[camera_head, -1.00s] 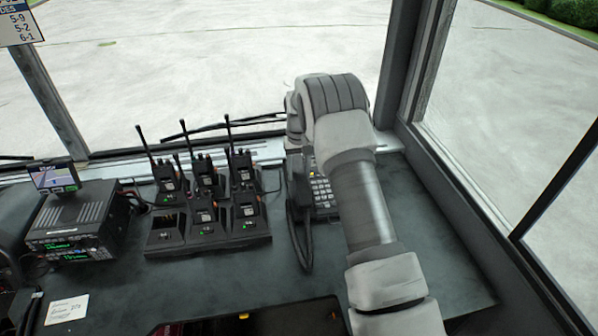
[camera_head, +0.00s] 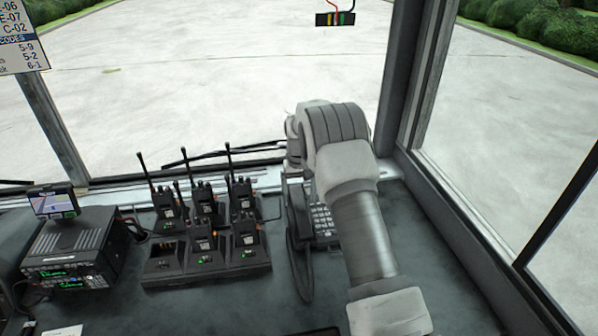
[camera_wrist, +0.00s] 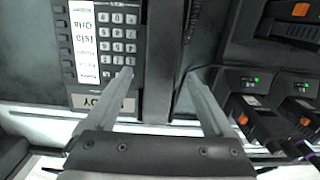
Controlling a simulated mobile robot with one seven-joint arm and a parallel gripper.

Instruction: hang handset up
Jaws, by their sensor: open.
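The desk phone (camera_head: 322,222) with its keypad stands on the dashboard right of the radios, partly hidden behind my arm. In the wrist view its keypad (camera_wrist: 117,38) and white label strip show at left. A long dark bar, seemingly the handset (camera_wrist: 159,40), runs beside the keypad. My gripper (camera_wrist: 160,75) is open, one finger over the keypad side and one on the other side of the bar. I cannot tell whether the fingers touch it or whether the handset is seated in its cradle. In the head view my fingers are hidden.
A charger rack (camera_head: 165,271) with several handheld radios stands left of the phone. A radio unit with a small screen (camera_head: 53,203) is farther left. Window frame and posts rise behind and right.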

